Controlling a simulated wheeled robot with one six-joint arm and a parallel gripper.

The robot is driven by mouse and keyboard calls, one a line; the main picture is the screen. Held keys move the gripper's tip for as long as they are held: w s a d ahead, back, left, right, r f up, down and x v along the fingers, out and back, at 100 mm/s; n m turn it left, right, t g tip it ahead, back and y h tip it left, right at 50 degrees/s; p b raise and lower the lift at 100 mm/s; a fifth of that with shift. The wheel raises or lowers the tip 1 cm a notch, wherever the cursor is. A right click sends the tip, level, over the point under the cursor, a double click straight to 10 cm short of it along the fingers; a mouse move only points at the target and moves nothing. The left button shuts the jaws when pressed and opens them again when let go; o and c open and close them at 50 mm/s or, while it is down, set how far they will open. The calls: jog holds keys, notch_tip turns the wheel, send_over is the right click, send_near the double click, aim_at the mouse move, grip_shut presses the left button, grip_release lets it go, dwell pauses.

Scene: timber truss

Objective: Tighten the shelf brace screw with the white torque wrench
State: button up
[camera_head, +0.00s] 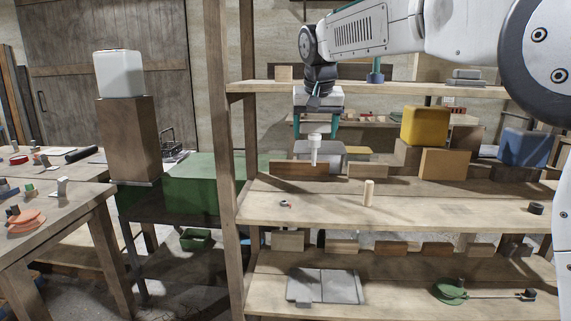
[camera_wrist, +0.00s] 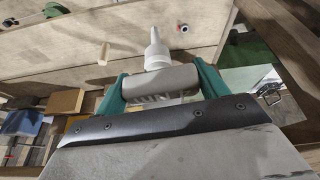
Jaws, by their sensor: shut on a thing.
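My gripper (camera_head: 316,135) hangs above the middle shelf with its teal fingers pointing down. In the wrist view its fingers (camera_wrist: 158,85) are closed on the grey crossbar of a white, T-shaped tool, which looks like the white torque wrench (camera_wrist: 156,52). In the head view the white wrench shaft (camera_head: 315,152) points down, above the shelf board. A small ring with red and dark parts (camera_head: 285,204) lies on that board, below and left of the wrench; it also shows in the wrist view (camera_wrist: 181,28). I cannot tell whether it is the brace screw.
A wooden peg (camera_head: 368,192) stands on the middle shelf (camera_head: 450,203), right of the wrench. Wooden blocks, a yellow box (camera_head: 425,126) and a blue box (camera_head: 525,147) stand behind. A timber post (camera_head: 222,150) rises at left. The shelf front is mostly clear.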

jog(key=w+a+f, duration=0.4)
jog(key=w+f, duration=0.3)
jog(key=w+a+f+m, duration=0.1)
jog(key=w+a+f, duration=0.3)
jog(key=w+f, duration=0.3)
jog(key=shift+a+f, duration=0.25)
jog(key=shift+f, duration=0.2)
jog(key=shift+f, duration=0.95)
jog(key=shift+s+f, duration=0.1)
jog(key=shift+f, duration=0.15)
